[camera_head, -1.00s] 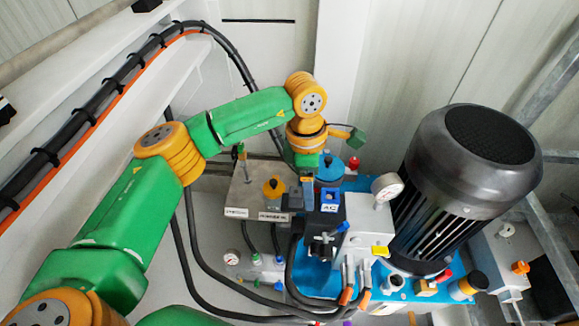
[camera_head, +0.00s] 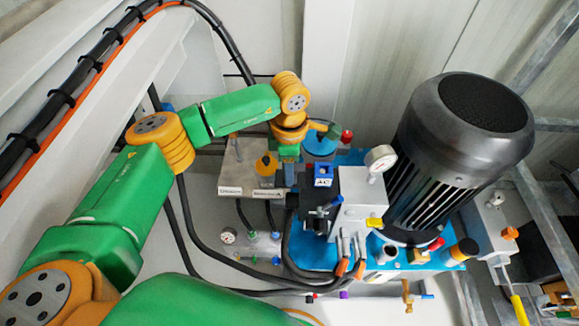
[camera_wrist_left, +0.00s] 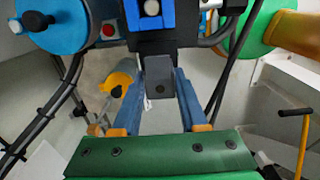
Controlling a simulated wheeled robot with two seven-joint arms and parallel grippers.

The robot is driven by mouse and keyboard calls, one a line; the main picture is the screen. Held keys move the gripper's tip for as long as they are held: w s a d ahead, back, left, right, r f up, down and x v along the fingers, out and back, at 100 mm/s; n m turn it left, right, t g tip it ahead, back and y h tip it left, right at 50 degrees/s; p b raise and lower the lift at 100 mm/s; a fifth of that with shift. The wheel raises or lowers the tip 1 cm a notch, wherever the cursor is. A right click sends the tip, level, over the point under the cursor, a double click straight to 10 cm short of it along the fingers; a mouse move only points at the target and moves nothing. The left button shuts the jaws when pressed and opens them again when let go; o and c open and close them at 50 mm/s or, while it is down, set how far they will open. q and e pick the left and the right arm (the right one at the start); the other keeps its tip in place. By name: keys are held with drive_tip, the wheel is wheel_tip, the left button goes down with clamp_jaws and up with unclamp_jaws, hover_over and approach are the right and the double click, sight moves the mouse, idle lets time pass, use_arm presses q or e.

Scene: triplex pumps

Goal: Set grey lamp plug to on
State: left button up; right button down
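In the left wrist view the grey plug (camera_wrist_left: 160,77) hangs below a black block with a blue-framed piece (camera_wrist_left: 150,12) on top. The blue fingers of my left gripper (camera_wrist_left: 160,95) stand apart on either side of the plug. I cannot tell whether they press on it. In the head view my left gripper (camera_head: 287,158) is at the pump unit, left of the blue AC-marked block (camera_head: 323,175). The plug cannot be made out clearly there, and the plug's lamp state does not show. My right gripper is not in view.
A large black motor (camera_head: 460,150) stands to the right. A grey valve block with a gauge (camera_head: 381,158) is right of the AC block. Black hoses (camera_head: 195,245) loop below.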

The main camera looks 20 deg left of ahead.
use_arm(q)
clamp_jaws()
idle(1.0)
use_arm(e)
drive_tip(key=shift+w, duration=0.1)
